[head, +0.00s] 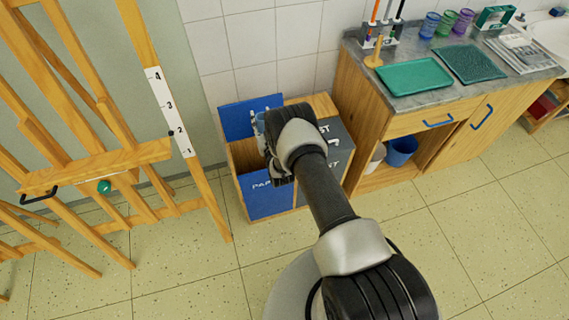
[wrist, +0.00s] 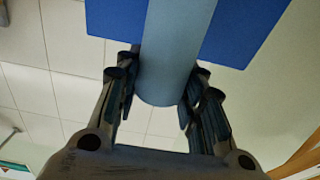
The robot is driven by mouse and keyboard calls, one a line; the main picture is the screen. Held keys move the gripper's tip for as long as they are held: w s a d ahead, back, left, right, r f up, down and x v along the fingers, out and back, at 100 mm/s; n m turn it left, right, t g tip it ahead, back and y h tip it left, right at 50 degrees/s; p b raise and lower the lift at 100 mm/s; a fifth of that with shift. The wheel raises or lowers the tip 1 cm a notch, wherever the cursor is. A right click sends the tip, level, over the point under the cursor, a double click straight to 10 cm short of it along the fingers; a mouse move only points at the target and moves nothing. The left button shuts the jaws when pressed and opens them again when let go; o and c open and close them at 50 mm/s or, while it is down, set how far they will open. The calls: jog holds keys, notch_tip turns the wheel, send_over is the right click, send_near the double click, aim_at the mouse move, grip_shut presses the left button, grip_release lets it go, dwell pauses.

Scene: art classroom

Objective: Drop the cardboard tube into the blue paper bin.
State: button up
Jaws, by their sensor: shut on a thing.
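The cardboard tube (wrist: 165,70) looks pale grey-blue in the wrist view and sits between the fingers of my gripper (wrist: 160,82), which is shut on it. In the head view only a small pale bit of the tube (head: 260,122) shows beside my wrist, which hides most of the gripper. The blue paper bin (head: 266,204) stands against the tiled wall, its blue lid (head: 238,121) raised at the back and its opening partly in sight. My wrist is over the bin's right part. A blue panel, likely the lid (wrist: 235,25), shows behind the tube in the wrist view.
A grey-lidded bin (head: 340,150) adjoins the blue bin on the right, partly behind my arm. A wooden cabinet (head: 420,125) with trays on top stands further right. A wooden easel (head: 95,165) stands close on the left. The tiled floor in front is clear.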

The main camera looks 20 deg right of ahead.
aim_at(263, 128)
notch_tip(263, 128, down, 5)
jog(key=b, duration=0.3)
jog(key=shift+f+b, duration=0.2)
jog(key=shift+b, duration=0.1)
jog(key=shift+r, duration=0.1)
jog(key=o, duration=0.8)
jog(key=s, duration=1.2)
